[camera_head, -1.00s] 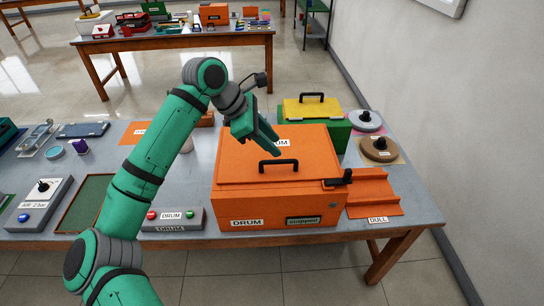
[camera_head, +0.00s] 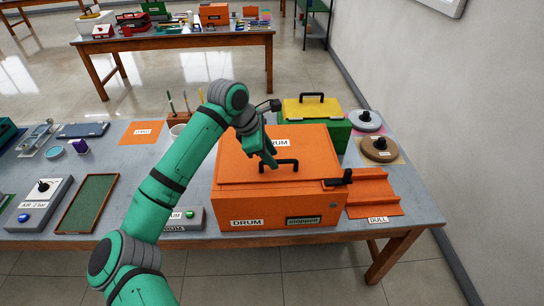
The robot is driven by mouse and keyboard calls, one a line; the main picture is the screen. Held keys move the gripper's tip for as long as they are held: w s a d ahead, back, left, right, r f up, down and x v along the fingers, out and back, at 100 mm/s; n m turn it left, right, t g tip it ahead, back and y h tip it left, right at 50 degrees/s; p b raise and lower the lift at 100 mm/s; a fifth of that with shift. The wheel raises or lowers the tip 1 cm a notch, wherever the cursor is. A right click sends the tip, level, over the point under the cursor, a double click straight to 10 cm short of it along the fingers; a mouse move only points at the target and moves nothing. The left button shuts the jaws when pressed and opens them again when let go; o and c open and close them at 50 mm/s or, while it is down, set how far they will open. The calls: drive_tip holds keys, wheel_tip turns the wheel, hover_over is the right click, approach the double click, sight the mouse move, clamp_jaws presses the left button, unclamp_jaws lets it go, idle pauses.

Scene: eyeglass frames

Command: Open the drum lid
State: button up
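The orange drum box (camera_head: 275,208) stands on the bench, labelled "DRUM" and "stopped" on its front. Its orange lid (camera_head: 235,172) is closed, with a black handle (camera_head: 280,163) on top. My gripper (camera_head: 271,163) points down at the left part of the handle, very close to it. I cannot tell whether it touches the handle, or how far apart its fingers are. A black latch or crank (camera_head: 338,179) sits at the box's right front corner.
An orange chute (camera_head: 372,190) labelled "DULL" stands right of the drum. Behind are a green box with a yellow lid (camera_head: 312,108) and two round knobbed pieces (camera_head: 380,148). A control box (camera_head: 175,219) and a green tray (camera_head: 87,203) lie left.

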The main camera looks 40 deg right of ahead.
drive_tip(key=shift+d+f, duration=0.15)
drive_tip(key=shift+f, duration=0.2)
drive_tip(key=shift+c, duration=0.3)
clamp_jaws()
drive_tip(key=shift+r, duration=0.15)
